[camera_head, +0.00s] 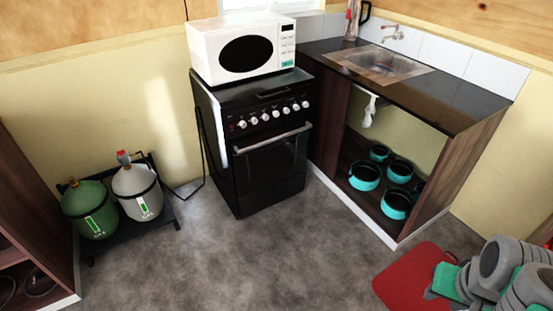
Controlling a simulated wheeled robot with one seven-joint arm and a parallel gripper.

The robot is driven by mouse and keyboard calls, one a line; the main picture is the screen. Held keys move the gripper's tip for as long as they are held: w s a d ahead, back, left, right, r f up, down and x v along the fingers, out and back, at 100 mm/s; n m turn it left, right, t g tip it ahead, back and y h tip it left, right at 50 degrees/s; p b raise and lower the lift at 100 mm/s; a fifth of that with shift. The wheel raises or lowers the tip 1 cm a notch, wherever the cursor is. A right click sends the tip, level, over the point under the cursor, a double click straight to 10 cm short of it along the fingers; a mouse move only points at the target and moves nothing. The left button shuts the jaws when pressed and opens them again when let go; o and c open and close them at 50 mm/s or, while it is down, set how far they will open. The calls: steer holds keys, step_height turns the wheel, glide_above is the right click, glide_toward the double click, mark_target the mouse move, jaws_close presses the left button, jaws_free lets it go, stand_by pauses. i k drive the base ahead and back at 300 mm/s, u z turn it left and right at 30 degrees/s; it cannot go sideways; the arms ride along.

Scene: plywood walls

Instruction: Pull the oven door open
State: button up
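The black oven (270,185) stands against the back wall, left of the counter. Its door (268,165) looks shut and lies flush with the front. A silver bar handle (272,138) runs across the door's top edge, below a row of knobs. Grey and teal links of my arm (500,275) show at the bottom right, well away from the oven. I cannot make out my gripper's fingers in this view. Nothing touches the handle.
A white microwave (245,50) sits on the oven. A counter with a sink (378,62) stands to the right, with teal pots (364,176) on its open shelf. Two gas bottles (138,190) stand at the left. The grey floor (240,260) before the oven is clear.

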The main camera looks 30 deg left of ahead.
mark_target(263, 158)
steer(key=u, duration=0.5)
steer(key=i, duration=0.8)
steer(key=u, duration=1.35)
steer(key=i, duration=1.2)
steer(key=u, duration=0.6)
steer(key=i, duration=0.5)
steer(key=z, duration=0.05)
